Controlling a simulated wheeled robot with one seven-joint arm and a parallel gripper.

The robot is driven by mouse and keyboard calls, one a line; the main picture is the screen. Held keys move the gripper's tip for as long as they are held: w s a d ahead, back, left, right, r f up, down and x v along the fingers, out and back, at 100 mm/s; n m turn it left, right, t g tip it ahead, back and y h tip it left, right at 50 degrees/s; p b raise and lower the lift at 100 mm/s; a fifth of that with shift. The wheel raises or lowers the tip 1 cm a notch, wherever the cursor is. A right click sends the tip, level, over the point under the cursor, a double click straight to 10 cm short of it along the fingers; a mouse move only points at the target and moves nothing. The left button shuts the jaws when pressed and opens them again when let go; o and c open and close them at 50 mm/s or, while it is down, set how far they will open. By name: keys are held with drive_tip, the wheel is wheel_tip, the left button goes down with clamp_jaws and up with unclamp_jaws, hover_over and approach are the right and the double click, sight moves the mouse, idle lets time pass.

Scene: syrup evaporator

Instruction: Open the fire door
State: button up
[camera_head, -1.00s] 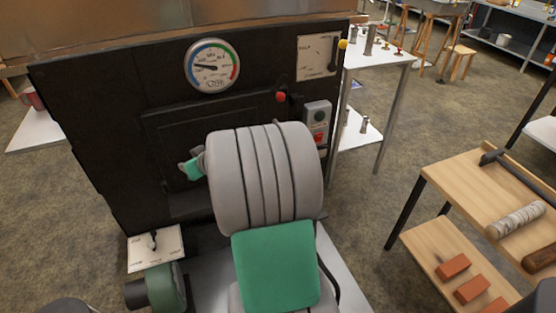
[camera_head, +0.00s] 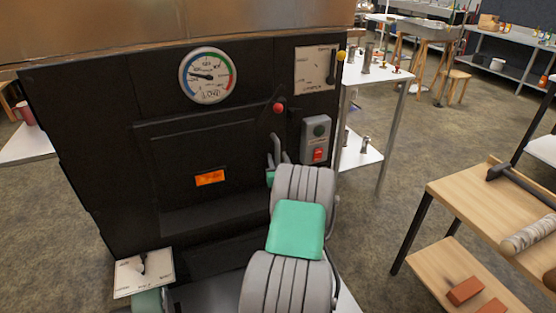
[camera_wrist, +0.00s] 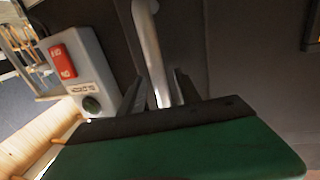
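The fire door (camera_head: 180,150) is a black panel with a small glowing orange window, set in the dark front of the evaporator in the head view. It looks shut. A grey bar handle (camera_head: 275,148) stands upright at its right side; the handle also shows in the wrist view (camera_wrist: 151,45). My gripper (camera_wrist: 158,92) has its two dark fingers on either side of the bar, with gaps visible, so it looks open around the handle. In the head view my green and grey arm hides most of the gripper and the handle's lower part.
A switch box (camera_head: 317,137) with a red switch is close right of the handle. A red knob (camera_head: 278,107) and a gauge (camera_head: 207,75) are above. A wooden bench (camera_head: 470,195) stands at right, with open floor between.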

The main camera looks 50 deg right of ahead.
drive_tip(key=shift+c, duration=0.2)
clamp_jaws()
idle(1.1)
